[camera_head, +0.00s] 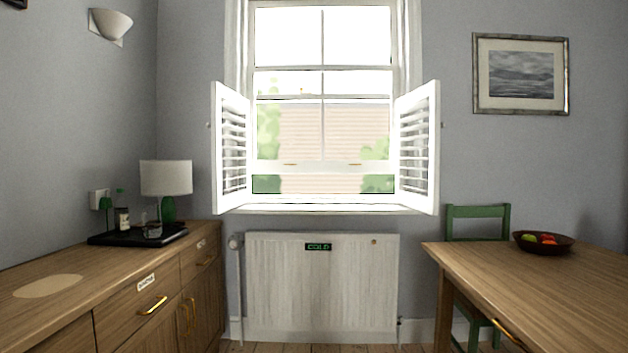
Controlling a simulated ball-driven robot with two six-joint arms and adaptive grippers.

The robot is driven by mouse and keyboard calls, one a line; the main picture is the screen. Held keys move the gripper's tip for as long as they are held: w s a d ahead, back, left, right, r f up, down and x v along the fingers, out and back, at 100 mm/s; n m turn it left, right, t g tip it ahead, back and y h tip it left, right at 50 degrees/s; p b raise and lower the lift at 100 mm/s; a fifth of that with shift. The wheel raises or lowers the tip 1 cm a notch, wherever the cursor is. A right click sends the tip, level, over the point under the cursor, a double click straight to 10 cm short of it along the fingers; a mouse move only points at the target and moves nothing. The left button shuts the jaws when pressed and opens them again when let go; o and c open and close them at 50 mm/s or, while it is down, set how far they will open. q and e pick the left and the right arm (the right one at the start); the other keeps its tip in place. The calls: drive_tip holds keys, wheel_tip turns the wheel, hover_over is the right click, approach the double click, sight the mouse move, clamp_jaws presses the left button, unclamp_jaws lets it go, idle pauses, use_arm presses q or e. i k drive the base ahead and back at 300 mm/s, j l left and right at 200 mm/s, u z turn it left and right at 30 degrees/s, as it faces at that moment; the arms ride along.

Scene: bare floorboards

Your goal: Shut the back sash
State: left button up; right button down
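A white sash window (323,130) stands in the far wall. Its lower sash has a bottom rail (322,168) with two small brass lifts, and a strip of outside view shows below that rail. Two horizontal rails cross the middle, an upper one (285,68) and a lower one (340,97), with panes between them; which belongs to the back sash I cannot tell for certain. The back sash's upper panes (290,35) are bright, and its top is near the picture's upper edge. Neither of my grippers is in view.
Louvred shutters stand open at the left (232,148) and right (417,148). A radiator (320,285) is below the sill (325,208). A wooden sideboard (110,290) with a lamp (166,180) is left; a table (540,285) with a fruit bowl (530,248) and green chair (478,211) are right.

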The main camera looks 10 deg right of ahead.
sight(365, 167)
drive_tip(key=i, duration=1.05)
drive_tip(key=i+u, duration=0.1)
drive_tip(key=i, duration=0.95)
drive_tip(key=i+l, duration=0.15)
drive_tip(key=i, duration=0.95)
drive_tip(key=i+l, duration=0.1)
drive_tip(key=i, duration=0.95)
drive_tip(key=j+u, duration=0.05)
